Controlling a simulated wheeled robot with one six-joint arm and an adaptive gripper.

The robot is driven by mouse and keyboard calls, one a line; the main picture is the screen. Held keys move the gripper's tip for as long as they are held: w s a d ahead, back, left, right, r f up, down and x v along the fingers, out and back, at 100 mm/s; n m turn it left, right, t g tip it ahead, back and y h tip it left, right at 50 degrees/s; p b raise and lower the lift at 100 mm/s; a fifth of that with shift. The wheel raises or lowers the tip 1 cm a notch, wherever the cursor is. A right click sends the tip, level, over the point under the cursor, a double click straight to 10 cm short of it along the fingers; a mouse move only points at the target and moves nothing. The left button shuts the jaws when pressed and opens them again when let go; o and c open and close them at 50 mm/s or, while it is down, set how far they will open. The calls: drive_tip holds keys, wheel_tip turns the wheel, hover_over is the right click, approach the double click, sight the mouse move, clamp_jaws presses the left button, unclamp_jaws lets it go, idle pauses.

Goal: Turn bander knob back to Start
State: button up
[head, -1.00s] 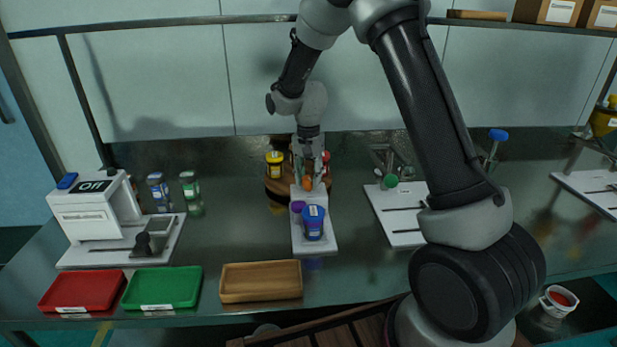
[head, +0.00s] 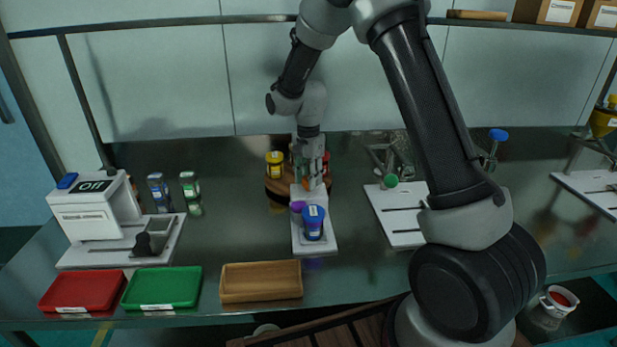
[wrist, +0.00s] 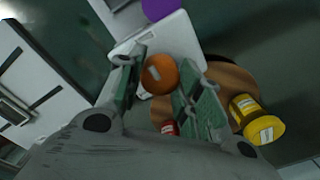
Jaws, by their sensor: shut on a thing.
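The bander is a white stand (head: 318,246) on the table, with a blue-lidded jar (head: 313,222) at its front and a purple part (head: 297,207) beside the jar. An orange round knob (wrist: 160,75) with a small pale label sits at the far end of the stand. My gripper (wrist: 160,88) has its green fingers on either side of the orange knob and is shut on it. In the head view, my gripper (head: 309,182) hides much of the knob. Which mark the knob points to cannot be read.
A round wooden rack with a yellow-lidded jar (head: 275,163) and a red-lidded jar stands just behind. A white sieve device (head: 90,218) reading "Off" stands left. Red (head: 82,290), green (head: 162,287) and wooden (head: 261,282) trays line the front. Another stand (head: 398,217) is to the right.

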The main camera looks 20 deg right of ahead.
drive_tip(key=o, duration=1)
drive_tip(key=shift+o, duration=0.2)
wheel_tip(320, 180, up, 12)
